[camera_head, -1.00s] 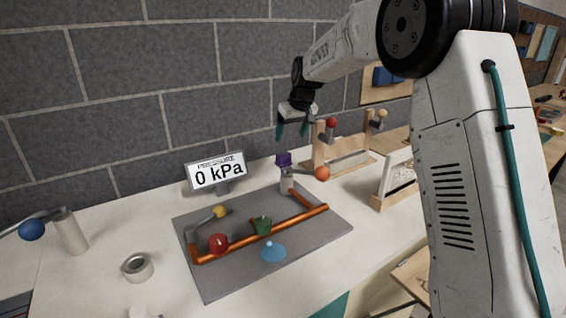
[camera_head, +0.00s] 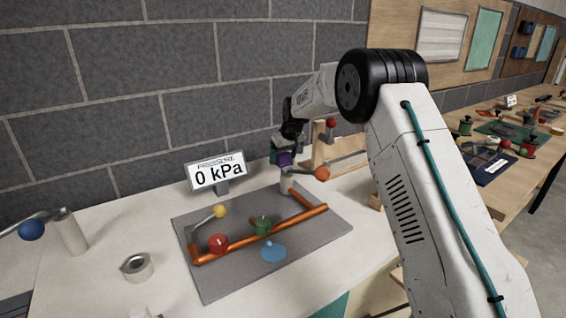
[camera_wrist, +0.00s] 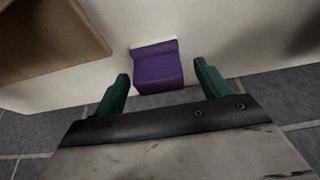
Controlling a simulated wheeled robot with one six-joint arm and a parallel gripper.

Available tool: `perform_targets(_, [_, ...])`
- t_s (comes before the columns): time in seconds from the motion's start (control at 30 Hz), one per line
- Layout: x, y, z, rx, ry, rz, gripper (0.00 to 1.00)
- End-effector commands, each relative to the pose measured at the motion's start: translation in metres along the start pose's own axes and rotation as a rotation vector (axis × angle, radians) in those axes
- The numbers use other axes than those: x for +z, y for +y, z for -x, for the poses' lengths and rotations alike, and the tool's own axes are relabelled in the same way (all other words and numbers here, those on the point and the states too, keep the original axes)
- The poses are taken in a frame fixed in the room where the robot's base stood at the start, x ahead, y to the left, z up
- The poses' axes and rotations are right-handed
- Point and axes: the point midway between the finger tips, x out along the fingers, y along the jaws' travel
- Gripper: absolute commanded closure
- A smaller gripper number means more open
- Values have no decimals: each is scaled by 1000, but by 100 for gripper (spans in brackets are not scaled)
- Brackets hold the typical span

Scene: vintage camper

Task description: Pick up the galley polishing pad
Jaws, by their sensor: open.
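A small purple block with a pale strip along one edge, which looks like the galley polishing pad (camera_head: 284,160), is near the back of the white counter, behind the pipe board. In the wrist view the pad (camera_wrist: 158,72) lies ahead, between the lines of my two green fingers. My gripper (camera_head: 281,153) is at the pad in the head view; the wrist view shows my gripper (camera_wrist: 161,75) open, with a finger on either side and gaps to the purple block. Whether the fingertips have reached down past its top is hard to tell.
An orange-knobbed valve post (camera_head: 321,174) stands just in front of the pad. A wooden stand (camera_head: 343,160) is close to the right. The pressure sign (camera_head: 216,173) is to the left. A copper pipe (camera_head: 285,221) crosses the grey board (camera_head: 225,283). The brick wall is close behind.

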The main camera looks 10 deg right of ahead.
Motion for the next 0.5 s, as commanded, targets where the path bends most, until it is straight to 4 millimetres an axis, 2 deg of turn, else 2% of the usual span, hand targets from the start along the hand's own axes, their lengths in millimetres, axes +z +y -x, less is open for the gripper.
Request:
perform_targets(0.23, [0,1,-4,1,1,-1,25])
perform_targets(0.4, [0,1,-4,1,1,-1,72])
perform_targets(0.5, [0,1,-4,1,1,-1,74])
